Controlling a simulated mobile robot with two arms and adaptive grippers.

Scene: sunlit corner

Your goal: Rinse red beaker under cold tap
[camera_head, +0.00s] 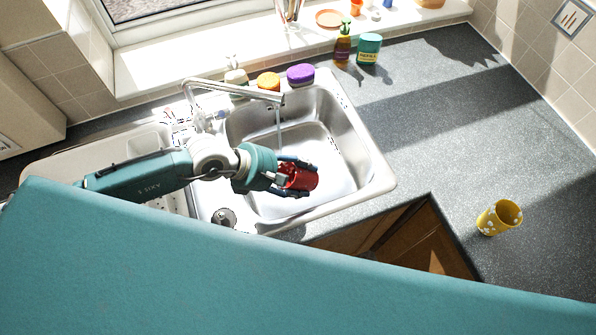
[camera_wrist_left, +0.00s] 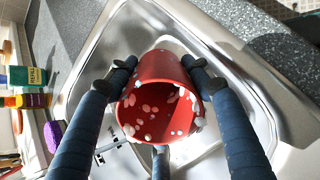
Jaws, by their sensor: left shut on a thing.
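The red beaker (camera_head: 303,177) is held over the sink basin (camera_head: 345,130), tilted on its side. My left gripper (camera_head: 297,177) is shut on it, with dark fingers on both sides. In the left wrist view the beaker (camera_wrist_left: 165,75) sits between the fingers (camera_wrist_left: 160,68), and its open mouth with white and pink spots shows. The chrome tap (camera_head: 240,89) reaches over the basin from the left. A thin pale streak, looking like running water (camera_head: 279,125), drops from its spout behind the beaker. I cannot tell whether it touches the beaker. My right gripper is not in view.
A yellow spotted cup (camera_head: 498,217) stands on the right counter. A brown bottle (camera_head: 343,48), a teal tub (camera_head: 368,49) and purple (camera_head: 300,74) and orange (camera_head: 268,81) items stand behind the sink.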

